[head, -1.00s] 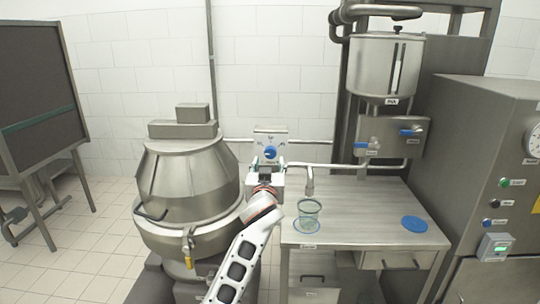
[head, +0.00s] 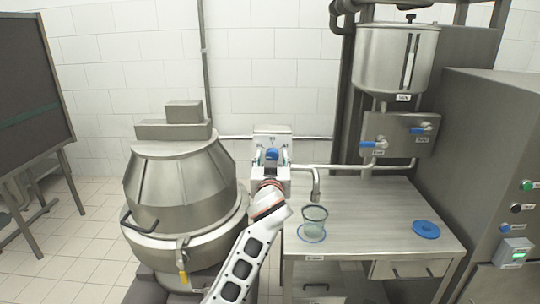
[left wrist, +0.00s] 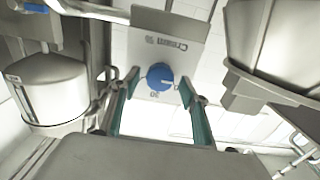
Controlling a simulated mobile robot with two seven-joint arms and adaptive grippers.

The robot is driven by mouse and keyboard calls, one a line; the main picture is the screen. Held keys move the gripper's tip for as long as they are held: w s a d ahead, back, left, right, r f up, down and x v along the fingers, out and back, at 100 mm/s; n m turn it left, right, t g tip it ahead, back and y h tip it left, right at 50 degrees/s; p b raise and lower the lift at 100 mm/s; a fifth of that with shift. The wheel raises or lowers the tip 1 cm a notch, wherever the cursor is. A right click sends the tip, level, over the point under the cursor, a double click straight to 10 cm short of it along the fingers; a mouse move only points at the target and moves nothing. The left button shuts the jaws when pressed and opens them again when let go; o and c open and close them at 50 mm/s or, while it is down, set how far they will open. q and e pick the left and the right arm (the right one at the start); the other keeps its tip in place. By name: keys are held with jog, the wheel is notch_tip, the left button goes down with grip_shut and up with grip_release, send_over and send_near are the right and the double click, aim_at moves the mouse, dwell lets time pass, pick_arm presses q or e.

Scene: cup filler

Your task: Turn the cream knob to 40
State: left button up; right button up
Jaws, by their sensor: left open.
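The cream knob (head: 272,154) is a blue round dial on a grey panel box at the wall. It also shows in the left wrist view (left wrist: 160,77), under an upside-down "Cream %" label. A pale mark on the knob points to lower right in that view. The scale numbers are too small to read surely. My left gripper (left wrist: 158,85) is open, its green-padded fingers on either side of the knob. I see gaps between fingers and knob, and cannot tell how near the tips are in depth. In the head view it (head: 271,160) is in front of the panel.
A large steel kettle (head: 180,190) stands left of my arm. At right is a steel table (head: 370,240) with a clear cup (head: 314,217) under a spout (head: 316,183) and a blue disc (head: 425,229). A horizontal pipe runs beside the panel.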

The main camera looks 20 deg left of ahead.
pick_arm(q)
jog(key=shift+w, duration=0.25)
jog(key=shift+c, duration=0.7)
jog(key=c, duration=1)
jog(key=shift+o, duration=0.2)
jog(key=shift+r, duration=0.1)
